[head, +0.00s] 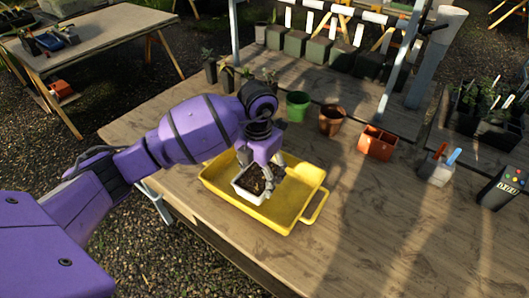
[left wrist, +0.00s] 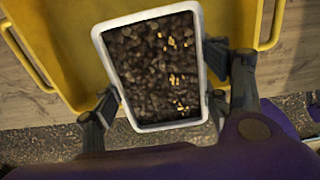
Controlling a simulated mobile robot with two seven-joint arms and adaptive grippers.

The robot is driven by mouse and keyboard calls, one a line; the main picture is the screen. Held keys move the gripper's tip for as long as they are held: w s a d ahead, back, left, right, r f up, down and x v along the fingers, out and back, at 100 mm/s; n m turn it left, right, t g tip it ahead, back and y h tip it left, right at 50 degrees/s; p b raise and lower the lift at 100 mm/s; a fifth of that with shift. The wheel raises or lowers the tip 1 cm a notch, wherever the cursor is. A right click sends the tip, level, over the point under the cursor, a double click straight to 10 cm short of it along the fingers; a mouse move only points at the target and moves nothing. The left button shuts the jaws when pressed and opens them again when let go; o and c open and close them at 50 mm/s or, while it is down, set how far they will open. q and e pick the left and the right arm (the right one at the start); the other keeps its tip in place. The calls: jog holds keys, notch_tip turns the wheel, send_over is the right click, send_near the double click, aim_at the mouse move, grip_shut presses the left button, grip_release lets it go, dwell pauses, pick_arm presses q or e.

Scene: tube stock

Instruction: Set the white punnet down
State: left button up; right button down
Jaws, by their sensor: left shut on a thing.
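My left gripper (head: 264,178) is shut on the punnet, coming down from above. In the left wrist view the punnet (left wrist: 201,62) is held between the two fingers of the left gripper (left wrist: 160,95), with the yellow tray (left wrist: 75,45) behind it. I cannot tell whether the punnet touches the tray floor. My right gripper is not in view.
A green pot (head: 298,106), a brown pot (head: 331,120) and an orange container (head: 377,143) stand behind the tray on the wooden table (head: 370,215). A grey holder (head: 436,169) and a dark device with buttons (head: 503,187) are at right. The table's front right is clear.

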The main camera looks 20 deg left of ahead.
aim_at(257, 169)
pick_arm(q)
jog(key=shift+w+a+f, duration=0.25)
jog(key=shift+w+f, duration=0.2)
jog(key=shift+f, duration=0.2)
jog(key=shift+w+a+f, duration=0.25)
jog(key=shift+w+f, duration=0.15)
jog(key=shift+f, duration=0.2)
jog(key=shift+w+a+f, duration=0.2)
jog(key=shift+w+f, duration=0.1)
jog(key=shift+f, duration=0.1)
notch_tip(257, 169, down, 3)
jog(key=shift+w+a+f, duration=0.1)
jog(key=shift+w+f, duration=0.05)
jog(key=shift+f, duration=0.05)
jog(key=shift+f, duration=0.2)
jog(key=o, duration=1.4)
jog(key=shift+c, duration=0.2)
jog(key=shift+r, duration=0.1)
